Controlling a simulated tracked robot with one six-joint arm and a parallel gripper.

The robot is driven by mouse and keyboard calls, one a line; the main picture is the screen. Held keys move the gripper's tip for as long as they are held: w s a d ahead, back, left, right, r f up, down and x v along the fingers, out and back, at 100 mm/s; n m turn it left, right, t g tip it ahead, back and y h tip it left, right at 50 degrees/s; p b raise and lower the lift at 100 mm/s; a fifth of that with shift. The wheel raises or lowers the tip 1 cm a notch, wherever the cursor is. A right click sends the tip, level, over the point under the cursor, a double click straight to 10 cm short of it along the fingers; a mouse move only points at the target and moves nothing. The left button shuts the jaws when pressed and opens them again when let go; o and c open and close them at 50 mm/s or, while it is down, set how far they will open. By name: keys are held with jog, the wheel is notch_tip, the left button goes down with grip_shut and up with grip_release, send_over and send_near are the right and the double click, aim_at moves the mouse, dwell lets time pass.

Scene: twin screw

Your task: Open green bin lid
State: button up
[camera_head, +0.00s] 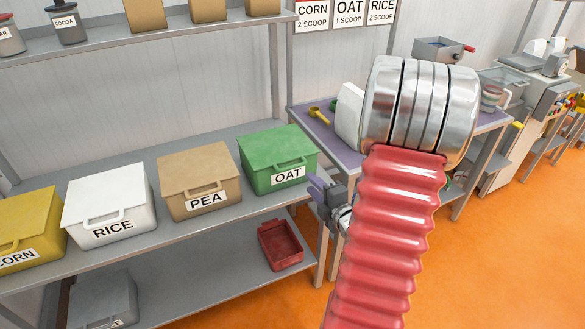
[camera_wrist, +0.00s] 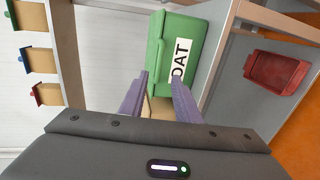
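The green bin (camera_head: 270,150), labelled OAT, stands at the right end of the middle shelf. Its lid (camera_head: 277,144) looks closed, with a green handle (camera_head: 291,163) at the front edge above the label. In the wrist view the green bin (camera_wrist: 203,42) lies ahead of my fingers, turned sideways. My gripper (camera_head: 315,183) has purple fingers and is just right of the bin in the head view. In the wrist view my gripper (camera_wrist: 159,78) is open, with a gap between its fingers and nothing held. I cannot tell how far the fingertips are from the handle.
A tan PEA bin (camera_head: 200,180), a white RICE bin (camera_head: 108,205) and a yellow CORN bin (camera_head: 28,228) stand left of the green one. A red tray (camera_head: 281,245) sits on the lower shelf. A purple-topped table (camera_head: 325,135) with a yellow scoop (camera_head: 319,114) is at right.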

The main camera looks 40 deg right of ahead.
aim_at(294, 167)
jog(key=x, duration=1.4)
jog(key=shift+s, duration=0.1)
jog(key=shift+c, duration=0.4)
jog(key=shift+f, duration=0.1)
grip_shut()
jog(key=shift+s+f, duration=0.1)
jog(key=shift+a, duration=0.1)
